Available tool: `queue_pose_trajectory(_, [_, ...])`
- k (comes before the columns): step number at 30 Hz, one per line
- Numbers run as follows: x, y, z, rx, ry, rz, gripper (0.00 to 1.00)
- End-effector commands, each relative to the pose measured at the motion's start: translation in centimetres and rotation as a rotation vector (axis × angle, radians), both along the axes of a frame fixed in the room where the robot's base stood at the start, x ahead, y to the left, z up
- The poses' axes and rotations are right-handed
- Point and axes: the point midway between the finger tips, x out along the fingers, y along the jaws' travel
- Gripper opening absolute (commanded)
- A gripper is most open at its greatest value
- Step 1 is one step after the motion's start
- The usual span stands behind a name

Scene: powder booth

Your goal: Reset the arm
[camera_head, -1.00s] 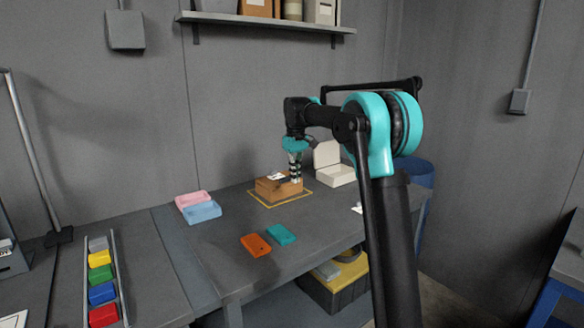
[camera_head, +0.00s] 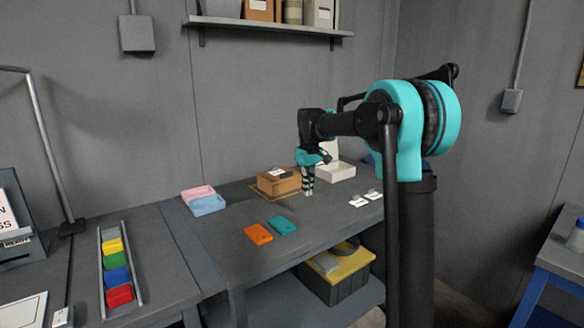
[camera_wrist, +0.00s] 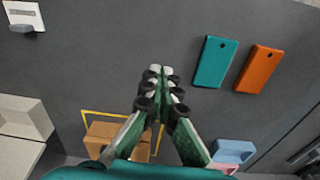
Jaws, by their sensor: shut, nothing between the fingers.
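My gripper (camera_head: 308,188) is shut and empty, pointing down over the grey workbench (camera_head: 230,240), just in front and to the right of a brown box (camera_head: 282,186). In the wrist view my gripper (camera_wrist: 160,75) shows its fingertips together with nothing between them. The brown box (camera_wrist: 103,130) is partly hidden behind the gripper there. It sits inside a yellow outline on the bench.
A teal plate (camera_head: 282,225) and an orange plate (camera_head: 258,234) lie at the bench front. Pink (camera_head: 198,193) and blue (camera_head: 208,205) bins stand left. A white open box (camera_head: 336,171) and small white cards (camera_head: 358,201) are right. A rack of coloured blocks (camera_head: 117,274) is far left.

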Motion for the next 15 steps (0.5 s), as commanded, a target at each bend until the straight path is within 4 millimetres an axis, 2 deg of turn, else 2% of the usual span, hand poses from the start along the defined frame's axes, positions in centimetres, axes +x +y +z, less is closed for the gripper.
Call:
queue_pose_trajectory(5, [-3.7, -2.7, -1.9, 0.012, -0.039, -0.074, 0.0])
queue_pose_trajectory(8, [-7.0, -4.6, -3.7, 0.022, -0.07, -0.134, 0.0])
queue_pose_trajectory(15, [-16.8, -9.2, -9.3, 0.053, -0.158, -0.297, 0.0])
